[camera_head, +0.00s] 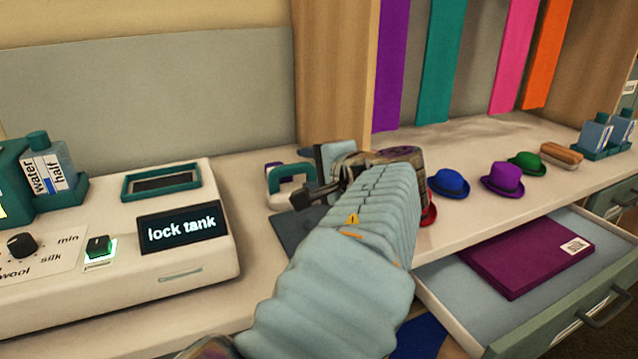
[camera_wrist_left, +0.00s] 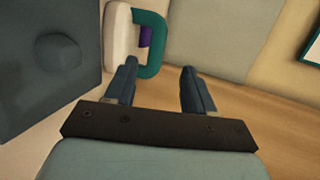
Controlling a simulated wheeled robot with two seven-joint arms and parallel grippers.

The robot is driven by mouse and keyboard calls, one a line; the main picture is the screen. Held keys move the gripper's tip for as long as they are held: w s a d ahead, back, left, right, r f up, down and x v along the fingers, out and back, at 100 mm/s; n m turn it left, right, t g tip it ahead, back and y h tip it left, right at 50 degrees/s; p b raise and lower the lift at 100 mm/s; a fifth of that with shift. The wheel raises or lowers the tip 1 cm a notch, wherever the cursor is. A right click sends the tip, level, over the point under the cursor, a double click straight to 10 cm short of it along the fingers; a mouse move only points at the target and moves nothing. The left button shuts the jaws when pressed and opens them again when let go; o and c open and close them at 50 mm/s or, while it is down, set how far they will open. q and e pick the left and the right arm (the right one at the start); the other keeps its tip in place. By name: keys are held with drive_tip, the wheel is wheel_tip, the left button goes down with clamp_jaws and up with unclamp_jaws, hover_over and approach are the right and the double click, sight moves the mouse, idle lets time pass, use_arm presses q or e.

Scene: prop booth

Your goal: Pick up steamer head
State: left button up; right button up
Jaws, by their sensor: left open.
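The steamer head looks to be the white piece with a teal loop handle (camera_head: 290,169), standing on the counter right of the steamer unit. In the left wrist view the steamer head (camera_wrist_left: 152,43) is beyond the fingertips, a little left of the gap's centre, with a purple patch inside the loop. My left gripper (camera_head: 318,182) is open and empty, just right of the steamer head in the head view; both spread fingers show in the left wrist view (camera_wrist_left: 159,68). My arm hides part of the counter. My right gripper is out of view.
The white steamer unit (camera_head: 185,271), reading "lock tank", stands left. A dark pad (camera_head: 300,228) lies nearer; a dark panel with a round bump (camera_wrist_left: 45,60) fills the wrist view's left. Small hats (camera_head: 502,180) stand right. An open drawer (camera_head: 440,285) holds a purple box (camera_head: 527,256).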

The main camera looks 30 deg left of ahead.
sight(295, 171)
use_arm(q)
drive_tip(key=x, duration=0.6)
drive_tip(key=shift+w+a+f, duration=0.2)
drive_tip(key=shift+f, duration=0.1)
clamp_jaws()
drive_tip(key=shift+s+d+f, duration=0.1)
drive_tip(key=shift+f, duration=0.05)
idle(1.0)
